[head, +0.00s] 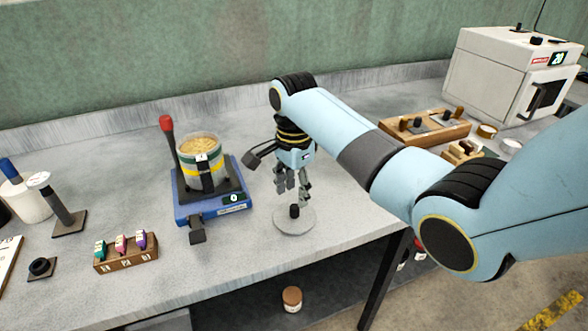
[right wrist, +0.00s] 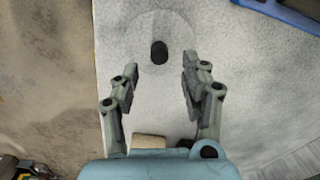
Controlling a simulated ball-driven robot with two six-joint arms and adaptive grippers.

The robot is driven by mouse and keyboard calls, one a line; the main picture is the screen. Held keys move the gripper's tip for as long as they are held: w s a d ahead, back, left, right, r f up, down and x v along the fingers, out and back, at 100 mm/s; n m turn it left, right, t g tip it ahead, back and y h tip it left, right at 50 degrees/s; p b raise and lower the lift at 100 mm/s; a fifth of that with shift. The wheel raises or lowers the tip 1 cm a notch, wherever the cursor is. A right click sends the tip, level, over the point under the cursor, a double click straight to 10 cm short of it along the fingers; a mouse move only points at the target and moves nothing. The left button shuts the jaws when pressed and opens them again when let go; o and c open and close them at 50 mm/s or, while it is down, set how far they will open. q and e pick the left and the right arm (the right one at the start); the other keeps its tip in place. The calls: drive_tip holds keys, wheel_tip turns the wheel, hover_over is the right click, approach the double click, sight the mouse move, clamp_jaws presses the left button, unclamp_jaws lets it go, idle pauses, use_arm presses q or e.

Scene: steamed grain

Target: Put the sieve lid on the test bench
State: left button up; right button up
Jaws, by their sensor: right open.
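The sieve lid (head: 293,219) is a flat grey disc with a black knob on top. It lies flat on the test bench (head: 262,262) near the front edge, right of the blue device. It also shows in the right wrist view (right wrist: 181,28), with its black knob ahead of the fingertips. My right gripper (head: 292,190) is open and empty, pointing down just above and behind the knob. In the right wrist view my right gripper (right wrist: 156,80) has its two fingers apart with bare bench between them. My left gripper is not in view.
A blue shaker (head: 212,208) holding a sieve cup of grain (head: 201,160) stands left of the lid. A wooden rack with vials (head: 126,256) is at the front left. A white oven (head: 510,75) stands at the back right. Bench around the lid is clear.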

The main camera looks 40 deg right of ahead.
sight(294, 206)
wheel_tip(294, 206, up, 6)
drive_tip(key=shift+r, duration=0.25)
idle(0.4)
